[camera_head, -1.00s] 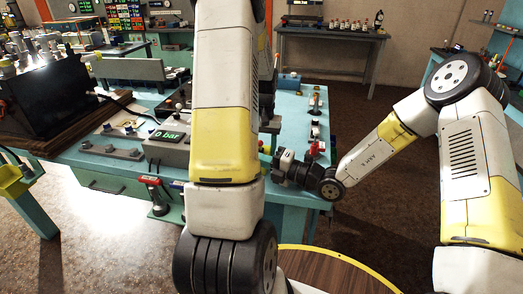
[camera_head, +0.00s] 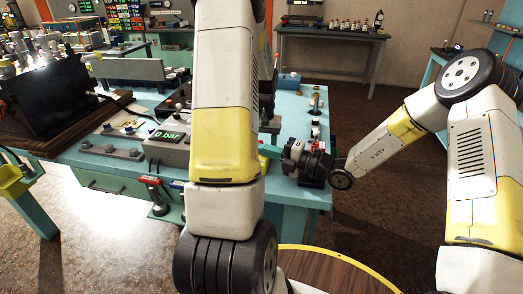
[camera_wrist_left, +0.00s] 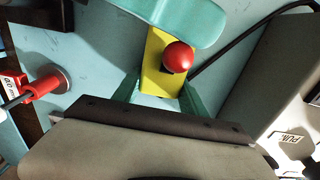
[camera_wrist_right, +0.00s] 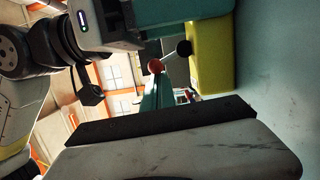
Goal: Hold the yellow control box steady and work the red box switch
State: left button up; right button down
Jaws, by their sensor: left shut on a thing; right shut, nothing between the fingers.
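The yellow control box (camera_wrist_left: 155,62) lies between the green fingers of my left gripper (camera_wrist_left: 160,88), which is shut on it. A red ball knob (camera_wrist_left: 178,57) stands over the box in the left wrist view. In the right wrist view the yellow box (camera_wrist_right: 211,60) is at upper right, with the red knob (camera_wrist_right: 155,66) and a black knob (camera_wrist_right: 184,48) beside it. My right gripper (camera_wrist_right: 158,80) is shut and empty, its fingertips close to the red knob; I cannot tell if they touch.
The teal bench (camera_head: 300,200) carries a pressure display reading 0 bar (camera_head: 168,139) and several fittings. A red-handled part (camera_wrist_left: 45,85) and a black cable (camera_wrist_left: 235,40) lie near the box. A black machine (camera_head: 45,100) stands at the left.

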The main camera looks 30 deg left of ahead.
jog(key=shift+w+r+m, duration=0.1)
jog(key=shift+r+m, duration=0.05)
jog(key=shift+m, duration=0.25)
jog(key=shift+w+a+r+m+h, duration=0.15)
jog(key=shift+w+m+h, duration=0.1)
jog(key=shift+m, duration=0.35)
jog(key=shift+w+d+r+m+h, duration=0.1)
jog(key=shift+w+r+m+h, duration=0.1)
jog(key=shift+m, duration=0.4)
jog(key=shift+w+a+r+m, duration=0.15)
jog(key=shift+w+r+m, duration=0.05)
jog(key=shift+w+m, duration=0.25)
jog(key=shift+w+a+r+m, duration=0.15)
jog(key=shift+w+m, duration=0.2)
jog(key=shift+w, duration=0.1)
jog(key=shift+s, duration=0.1)
jog(key=shift+s+a+r, duration=0.15)
jog(key=shift+s+r, duration=0.05)
jog(key=shift+s, duration=0.05)
jog(key=s, duration=0.1)
jog(key=s+a+r, duration=0.1)
jog(key=shift+s+r, duration=0.1)
jog(key=shift+s, duration=0.25)
jog(key=d+r, duration=0.2)
jog(key=d, duration=1.7)
jog(key=shift+w+d, duration=0.2)
jog(key=shift+d, duration=0.2)
jog(key=c, duration=2.2)
grip_release()
jog(key=shift+r, duration=0.1)
